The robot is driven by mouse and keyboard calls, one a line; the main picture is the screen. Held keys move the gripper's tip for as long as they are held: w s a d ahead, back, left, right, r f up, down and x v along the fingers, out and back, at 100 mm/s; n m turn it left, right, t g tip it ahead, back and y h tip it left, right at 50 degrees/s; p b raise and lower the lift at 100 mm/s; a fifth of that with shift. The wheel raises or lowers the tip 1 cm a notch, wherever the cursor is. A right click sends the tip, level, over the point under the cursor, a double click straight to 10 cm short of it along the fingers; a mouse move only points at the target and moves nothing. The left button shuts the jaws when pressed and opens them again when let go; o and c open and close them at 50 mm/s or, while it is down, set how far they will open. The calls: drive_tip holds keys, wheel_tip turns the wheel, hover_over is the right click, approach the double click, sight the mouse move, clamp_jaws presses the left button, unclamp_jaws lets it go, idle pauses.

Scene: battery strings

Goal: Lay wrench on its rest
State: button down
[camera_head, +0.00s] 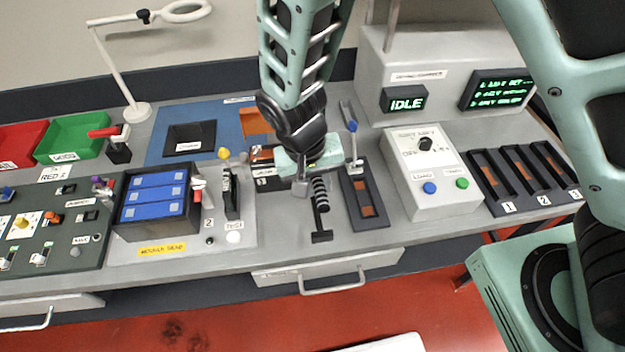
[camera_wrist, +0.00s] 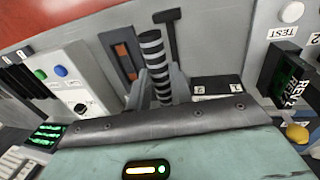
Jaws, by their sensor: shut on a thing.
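The wrench (camera_head: 320,190) shows as a dark handle with pale bands, sticking out of my gripper (camera_head: 301,186) towards the counter's front edge. In the wrist view the banded handle (camera_wrist: 153,52) stands between my two fingers (camera_wrist: 163,92), which are shut on it. The wrench's other end is hidden by the gripper. A dark T-shaped piece (camera_head: 322,237) lies on the counter below the handle; it also shows in the wrist view (camera_wrist: 171,22). I cannot tell whether it is the rest or whether the wrench touches it.
A dark slotted tray (camera_head: 373,218) with an orange patch lies just right of the gripper. A grey control box (camera_head: 433,190) stands farther right. A blue battery module (camera_head: 152,200) and a black upright piece (camera_head: 231,193) are left. Bare counter lies around the T-shaped piece.

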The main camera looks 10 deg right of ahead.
wheel_tip(320, 180, down, 9)
drive_tip(key=shift+f+p, duration=0.1)
drive_tip(key=shift+p, duration=0.8)
drive_tip(key=shift+f, duration=0.1)
drive_tip(key=c, duration=1.3)
unclamp_jaws()
drive_tip(key=shift+o, duration=0.2)
wheel_tip(320, 180, up, 12)
drive_tip(key=a+b, duration=0.2)
drive_tip(key=b, duration=0.1)
drive_tip(key=s+d+r+n+y, duration=0.1)
drive_tip(key=s+d+r+n, duration=0.2)
drive_tip(key=s+r, duration=0.3)
drive_tip(key=s+d+r+n+y, duration=0.1)
drive_tip(key=s+d+r+n, duration=0.3)
drive_tip(key=s+r, duration=0.3)
drive_tip(key=shift+s+d+n+y, duration=0.15)
drive_tip(key=shift+s+n+y, duration=0.25)
drive_tip(key=shift+s+n, duration=0.25)
